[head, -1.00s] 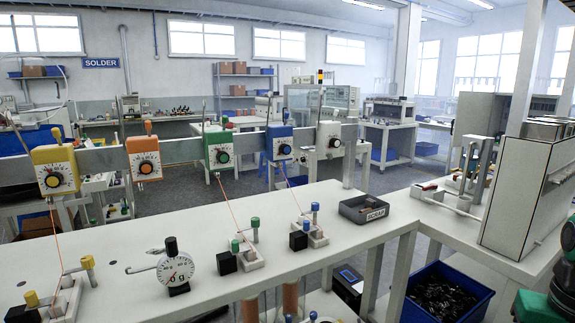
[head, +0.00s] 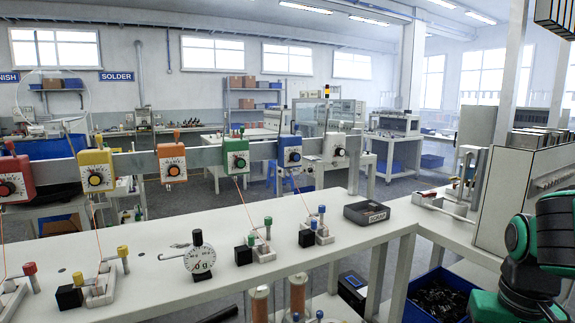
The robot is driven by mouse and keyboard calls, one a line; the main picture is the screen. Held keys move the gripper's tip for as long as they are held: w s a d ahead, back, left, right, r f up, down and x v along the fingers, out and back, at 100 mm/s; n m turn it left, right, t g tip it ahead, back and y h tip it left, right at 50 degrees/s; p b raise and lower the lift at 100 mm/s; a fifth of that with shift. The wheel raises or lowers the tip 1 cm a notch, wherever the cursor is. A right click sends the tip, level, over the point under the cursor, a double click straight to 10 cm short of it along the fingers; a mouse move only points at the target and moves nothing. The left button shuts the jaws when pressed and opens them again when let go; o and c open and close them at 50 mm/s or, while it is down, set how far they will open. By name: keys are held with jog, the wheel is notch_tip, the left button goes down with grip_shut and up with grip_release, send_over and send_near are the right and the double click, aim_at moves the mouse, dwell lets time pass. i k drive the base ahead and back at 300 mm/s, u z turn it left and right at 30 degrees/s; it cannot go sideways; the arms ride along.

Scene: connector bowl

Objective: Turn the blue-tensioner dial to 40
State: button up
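The blue tensioner (head: 290,151) hangs on the grey rail behind the bench, between the green tensioner (head: 236,157) and a white one (head: 334,147). Its dark round dial (head: 294,156) faces me, but the numbers are too small to read. An orange thread runs down from it to a small fixture with blue-topped pegs (head: 318,232) on the bench. A green and dark part of my arm shows at the lower right. My gripper is not in view.
The white bench (head: 360,238) carries a round gauge (head: 199,258), a dark tray (head: 366,213) and several peg fixtures. Red, yellow and orange tensioners (head: 172,162) hang further left. A blue bin (head: 438,300) stands below at the right.

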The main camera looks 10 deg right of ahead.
aim_at(295, 157)
jog(key=i, duration=1)
